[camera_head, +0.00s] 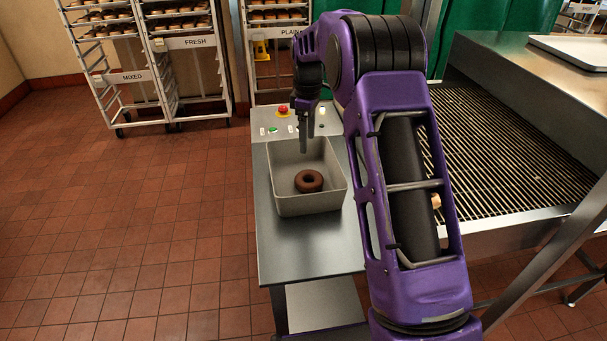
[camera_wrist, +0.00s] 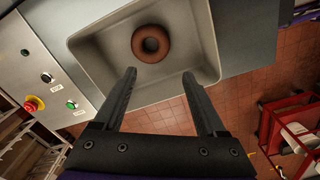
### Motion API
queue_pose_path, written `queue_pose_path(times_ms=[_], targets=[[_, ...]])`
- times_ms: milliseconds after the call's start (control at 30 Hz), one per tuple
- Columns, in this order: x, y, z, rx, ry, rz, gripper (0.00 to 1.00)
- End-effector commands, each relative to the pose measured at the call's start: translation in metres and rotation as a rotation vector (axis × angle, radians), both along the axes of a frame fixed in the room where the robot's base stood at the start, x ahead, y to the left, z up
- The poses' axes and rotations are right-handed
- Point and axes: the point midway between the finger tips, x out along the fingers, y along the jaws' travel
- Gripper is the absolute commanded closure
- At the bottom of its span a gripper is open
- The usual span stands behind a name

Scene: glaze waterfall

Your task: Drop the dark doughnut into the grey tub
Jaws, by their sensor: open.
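The dark doughnut (camera_head: 309,181) lies flat on the floor of the grey tub (camera_head: 312,206). In the wrist view the doughnut (camera_wrist: 151,43) lies inside the tub (camera_wrist: 207,38), beyond my fingertips. My gripper (camera_head: 306,146) is above the back part of the tub, pointing down, with its fingers apart. In the wrist view my gripper (camera_wrist: 159,73) is open and empty, and nothing is between its fingers. The doughnut is apart from both fingers.
The tub stands on a steel table (camera_head: 285,245). A control panel (camera_head: 280,123) with a red button is at the table's back. A wire conveyor (camera_head: 500,130) is to the right. Racks (camera_head: 185,60) stand at the back left. The tiled floor at left is clear.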

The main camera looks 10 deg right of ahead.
Motion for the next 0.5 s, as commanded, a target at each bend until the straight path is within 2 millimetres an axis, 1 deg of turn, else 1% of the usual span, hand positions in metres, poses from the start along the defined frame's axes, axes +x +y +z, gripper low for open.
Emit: queue_pose_path(times_ms=[33, 200, 333, 500], targets=[[0.001, 0.0, 0.015, 0.0, -0.003, -0.001, 0.26], [0.0, 0.0, 0.054, 0.0, -0.002, -0.001, 0.26], [0.0, 0.0, 0.076, 0.0, -0.001, -0.001, 0.26], [0.0, 0.0, 0.091, 0.0, 0.0, -0.001, 0.26]])
